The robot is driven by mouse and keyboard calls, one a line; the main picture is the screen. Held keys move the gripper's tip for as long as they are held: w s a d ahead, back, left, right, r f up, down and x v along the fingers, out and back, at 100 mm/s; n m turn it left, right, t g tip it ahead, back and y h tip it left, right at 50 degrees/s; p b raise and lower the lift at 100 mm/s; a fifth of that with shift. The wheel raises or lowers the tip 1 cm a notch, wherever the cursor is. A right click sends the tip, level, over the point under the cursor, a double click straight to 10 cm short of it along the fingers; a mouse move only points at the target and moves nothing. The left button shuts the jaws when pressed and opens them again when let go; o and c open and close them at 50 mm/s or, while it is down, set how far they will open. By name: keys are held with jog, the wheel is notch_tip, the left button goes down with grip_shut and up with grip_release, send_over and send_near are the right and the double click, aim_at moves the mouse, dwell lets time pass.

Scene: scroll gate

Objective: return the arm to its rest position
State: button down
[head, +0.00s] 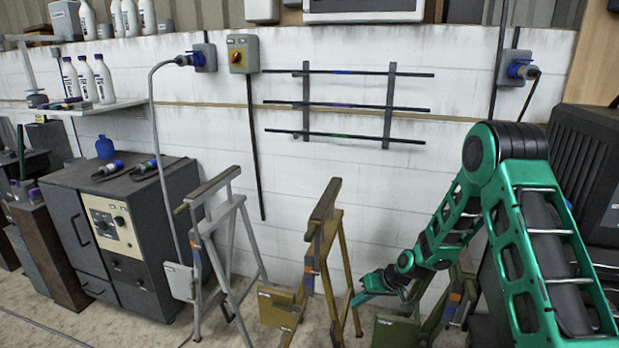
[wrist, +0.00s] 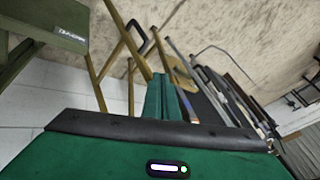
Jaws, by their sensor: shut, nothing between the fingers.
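My green arm reaches in from the right in the head view, bent at a high elbow, with its forearm sloping down to the left. My gripper (head: 362,296) is low, close to the yellow-brown trestle (head: 325,235) and in front of the lower part of the olive trestle (head: 455,300). Its fingers are together and hold nothing; they also show closed in the wrist view (wrist: 163,97). The wrist view is tilted, with the yellow trestle (wrist: 125,50) beyond the fingers. I cannot tell whether the gripper touches a trestle.
A grey trestle (head: 215,240) stands farther left, beside a dark cabinet (head: 125,240) with a control panel. A wall rack (head: 390,105) holds three thin rods. A dark louvred unit (head: 590,160) is at the right, behind my arm. Bare floor shows in front of the trestles.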

jog(key=s+d+r+m+g+h, duration=0.1)
jog(key=s+d+r+m+h, duration=0.15)
jog(key=s+d+r, duration=0.65)
jog(key=s+d+r+m+g+h, duration=0.1)
jog(key=s+d+r+h, duration=0.2)
jog(key=s+d+r, duration=0.65)
jog(key=s+d+r+m, duration=0.1)
jog(key=s+r, duration=0.3)
jog(key=s, duration=0.4)
jog(key=s+d+r+m+g, duration=0.1)
jog(key=s+d+r+m, duration=0.1)
jog(key=s, duration=0.7)
jog(key=s+d+r+m, duration=0.2)
jog(key=s+r, duration=0.3)
jog(key=s, duration=0.3)
jog(key=shift+s+d+r+g, duration=0.3)
jog(key=shift+s+d+g, duration=0.1)
jog(key=shift+d, duration=0.35)
jog(key=shift+m, duration=0.25)
jog(key=shift+w+f, duration=0.25)
jog(key=shift+w, duration=0.4)
